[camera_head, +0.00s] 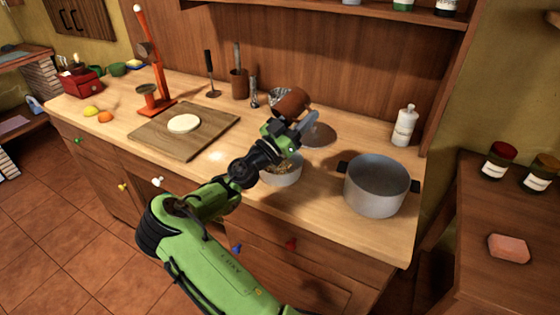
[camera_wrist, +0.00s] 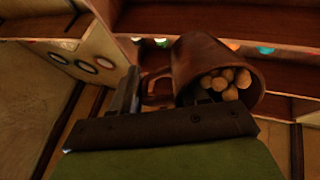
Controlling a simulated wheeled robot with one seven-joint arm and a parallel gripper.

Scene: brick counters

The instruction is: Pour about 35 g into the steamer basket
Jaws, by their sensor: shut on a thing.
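My gripper (camera_head: 297,128) is shut on a brown mug (camera_head: 291,102), raised above the counter. In the wrist view the mug (camera_wrist: 208,68) appears tilted, its handle (camera_wrist: 156,88) by the fingers. Several pale, rounded pieces (camera_wrist: 226,82) lie inside, near the mouth. Below my gripper, a light grey round vessel (camera_head: 284,174) holds brownish pieces and is partly hidden by my arm. It may be the steamer basket, but I cannot tell for certain. No falling pieces are visible.
A large grey pot (camera_head: 377,186) stands to the right, with a white bottle (camera_head: 404,126) behind it. A wooden board (camera_head: 212,128) with a pale round disc lies left. An orange stand (camera_head: 150,75) and utensil holder (camera_head: 239,84) stand farther back.

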